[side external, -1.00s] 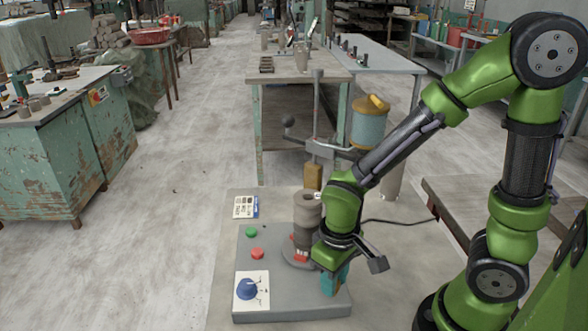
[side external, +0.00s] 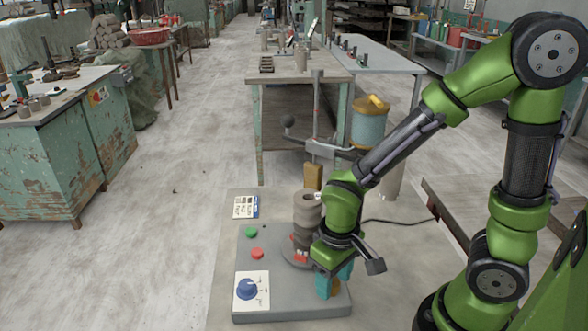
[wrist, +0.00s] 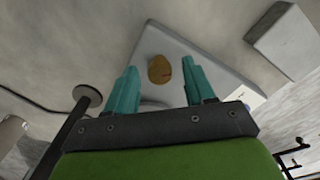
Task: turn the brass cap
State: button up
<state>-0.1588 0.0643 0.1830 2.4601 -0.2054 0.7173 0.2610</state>
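The brass cap (wrist: 158,69) is a small, round, dull gold piece with a dark mark on its right side. It sits near a corner of the grey base plate. My gripper (side external: 335,282) points down over the plate's near right corner. In the wrist view its two fingers are spread, one to each side of the cap, with visible gaps. I cannot tell how far the fingertips are above the plate.
The base plate (side external: 290,306) also carries a blue knob (side external: 247,288), a red button (side external: 257,253), a green button (side external: 251,232) and a stack of grey rings (side external: 307,215) close beside my wrist. A pillar with a lever arm (side external: 335,150) stands behind. The plate's front middle is clear.

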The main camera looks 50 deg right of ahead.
aim_at(334, 282)
notch_tip(334, 282, up, 17)
dwell(0.6)
jog(key=d+m+t, duration=0.1)
jog(key=t, duration=0.1)
jog(key=d+r+m+t+y, duration=0.1)
jog(key=d+t, duration=0.1)
jog(key=d+m+t+y, duration=0.1)
jog(key=d+t, duration=0.1)
jog(key=t, duration=0.1)
jog(key=shift+r, duration=0.4)
